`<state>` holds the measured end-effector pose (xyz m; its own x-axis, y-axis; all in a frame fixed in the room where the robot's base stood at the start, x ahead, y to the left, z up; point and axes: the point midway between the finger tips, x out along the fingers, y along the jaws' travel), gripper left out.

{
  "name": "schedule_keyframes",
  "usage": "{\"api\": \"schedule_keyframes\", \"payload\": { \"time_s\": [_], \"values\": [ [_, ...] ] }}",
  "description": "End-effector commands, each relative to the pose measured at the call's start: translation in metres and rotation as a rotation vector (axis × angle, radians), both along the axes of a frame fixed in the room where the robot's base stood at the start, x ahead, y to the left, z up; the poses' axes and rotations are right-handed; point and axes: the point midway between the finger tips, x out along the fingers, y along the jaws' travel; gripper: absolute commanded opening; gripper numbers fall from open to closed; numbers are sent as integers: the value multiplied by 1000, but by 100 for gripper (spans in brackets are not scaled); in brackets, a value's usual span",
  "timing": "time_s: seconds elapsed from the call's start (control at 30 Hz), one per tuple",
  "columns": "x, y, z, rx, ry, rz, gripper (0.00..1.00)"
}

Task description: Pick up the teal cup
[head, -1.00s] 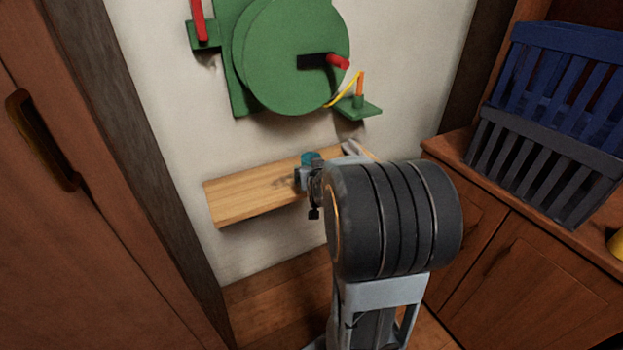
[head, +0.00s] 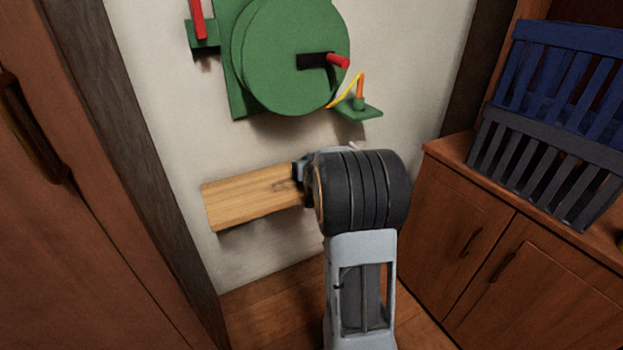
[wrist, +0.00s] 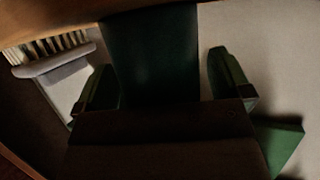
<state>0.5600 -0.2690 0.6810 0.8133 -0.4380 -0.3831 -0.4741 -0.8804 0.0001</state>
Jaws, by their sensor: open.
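The teal cup (wrist: 150,50) is a dark teal shape in the middle of the wrist view. It stands against the wooden shelf (wrist: 60,33), which runs along the top of that view, so the picture seems upside down. My gripper (wrist: 162,63) is open, with one finger on each side of the cup. Pale wall shows between the cup and the right finger, and the left finger is close to the cup's edge. In the head view my gripper (head: 303,172) is partly hidden by my arm at the shelf (head: 250,195), and the cup is hidden there.
A green wall machine (head: 290,55) with a red handle hangs above the shelf, its small green ledge (head: 358,112) just over my arm. A grey object (wrist: 65,62) lies beside the left finger. Blue and grey crates (head: 545,150) stand on the right cabinet.

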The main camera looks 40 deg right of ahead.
Motion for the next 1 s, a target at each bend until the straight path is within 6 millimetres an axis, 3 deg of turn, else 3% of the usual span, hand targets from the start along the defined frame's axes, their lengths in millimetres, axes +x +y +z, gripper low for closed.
{"api": "schedule_keyframes", "payload": {
  "time_s": [0.2,0.73,1.0],
  "values": [
    [0,0,0,0,0,0,95],
    [0,0,0,0,0,0,44],
    [0,0,2,0,-1,0,43]
  ]
}}
